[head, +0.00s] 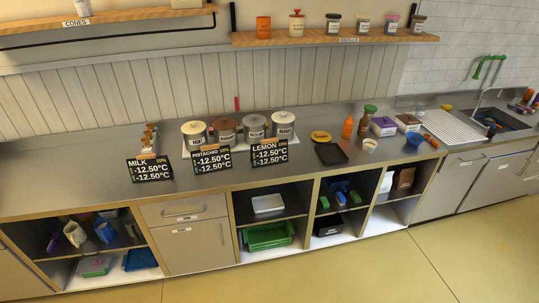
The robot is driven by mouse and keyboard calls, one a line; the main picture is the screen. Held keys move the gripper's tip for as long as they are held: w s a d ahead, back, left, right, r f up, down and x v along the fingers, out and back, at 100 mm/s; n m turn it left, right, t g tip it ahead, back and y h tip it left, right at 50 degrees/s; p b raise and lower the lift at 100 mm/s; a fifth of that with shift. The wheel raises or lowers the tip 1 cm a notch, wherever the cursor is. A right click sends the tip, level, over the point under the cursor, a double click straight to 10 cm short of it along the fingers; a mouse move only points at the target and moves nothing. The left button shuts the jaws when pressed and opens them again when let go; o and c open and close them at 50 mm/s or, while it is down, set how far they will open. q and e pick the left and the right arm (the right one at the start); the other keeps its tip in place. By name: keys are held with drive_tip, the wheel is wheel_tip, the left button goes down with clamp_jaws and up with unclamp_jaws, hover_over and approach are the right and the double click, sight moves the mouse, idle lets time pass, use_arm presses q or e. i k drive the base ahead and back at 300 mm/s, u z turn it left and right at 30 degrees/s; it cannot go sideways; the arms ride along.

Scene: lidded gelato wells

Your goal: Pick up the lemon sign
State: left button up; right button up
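The lemon sign (269,153) is a black card with "LEMON" and temperature lines. It stands on the steel counter in the head view, in front of the lidded gelato wells, at the right end of a row of three signs. The pistachio sign (212,159) stands to its left, with a gap between them. The milk sign (150,169) stands further left. Several lidded wells, such as the right one (284,124), stand behind the signs. Neither of my grippers shows in the head view.
A black tray (331,154) lies right of the lemon sign, with a yellow round item (321,136) behind it. An orange bottle (347,127) and a blue bowl (414,139) stand further right. The counter's left end is clear. Shelves with jars hang above.

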sight(271, 150)
drive_tip(key=z, duration=0.4)
drive_tip(key=i, duration=2)
drive_tip(key=u, duration=0.2)
